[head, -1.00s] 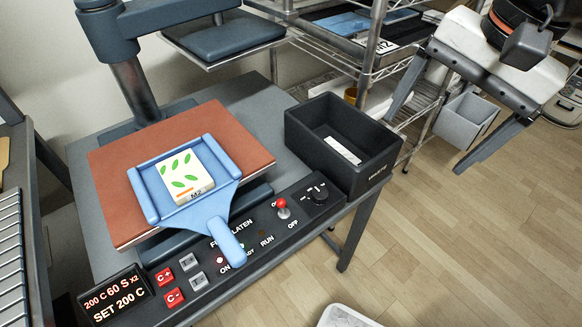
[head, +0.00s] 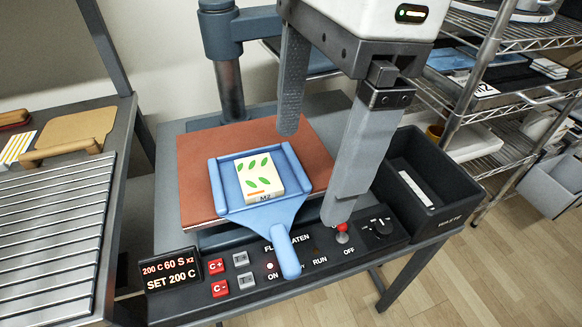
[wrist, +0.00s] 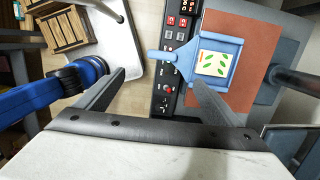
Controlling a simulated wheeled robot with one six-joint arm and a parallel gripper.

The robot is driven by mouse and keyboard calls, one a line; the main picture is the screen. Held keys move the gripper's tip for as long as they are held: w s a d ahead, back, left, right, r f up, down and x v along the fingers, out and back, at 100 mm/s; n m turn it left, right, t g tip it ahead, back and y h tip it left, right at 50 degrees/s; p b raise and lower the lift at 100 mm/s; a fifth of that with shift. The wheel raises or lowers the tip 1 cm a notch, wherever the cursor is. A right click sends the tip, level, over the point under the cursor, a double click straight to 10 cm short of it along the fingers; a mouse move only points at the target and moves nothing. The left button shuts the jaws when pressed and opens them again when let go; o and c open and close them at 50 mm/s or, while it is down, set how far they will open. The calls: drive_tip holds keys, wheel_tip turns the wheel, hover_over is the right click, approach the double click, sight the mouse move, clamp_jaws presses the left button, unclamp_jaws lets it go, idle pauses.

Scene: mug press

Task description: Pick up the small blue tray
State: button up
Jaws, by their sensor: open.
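The small blue tray (head: 228,193) lies on the brown-red press plate (head: 196,160), its handle reaching toward the front over the control panel. A white block with green leaf marks (head: 259,174), labelled M2, sits in the tray. The tray also shows in the wrist view (wrist: 187,62), right of centre. My gripper (head: 312,172) is open and empty, with its fingers above the press. One finger hangs behind the tray's back right, the other to its right near the red lever. In the wrist view, my fingers are wide apart and the handle points left between them.
The control panel (head: 215,288) with buttons and a red-tipped lever (head: 342,231) runs along the front. A black waste bin (head: 447,215) stands right. A grey column (head: 229,90) rises behind the plate. A slatted metal surface (head: 50,240) lies left; wire shelves (head: 490,105) stand right.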

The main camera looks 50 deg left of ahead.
hover_over(285, 246)
drive_tip(key=f, duration=1.2)
drive_tip(key=shift+w+d+f, duration=0.1)
drive_tip(key=shift+w+d, duration=0.05)
drive_tip(key=shift+d, duration=0.2)
drive_tip(key=shift+a+f, duration=0.2)
drive_tip(key=shift+f, duration=1.05)
drive_tip(key=shift+a+f, duration=0.15)
drive_tip(key=shift+f, duration=1.1)
drive_tip(key=c, duration=1.3)
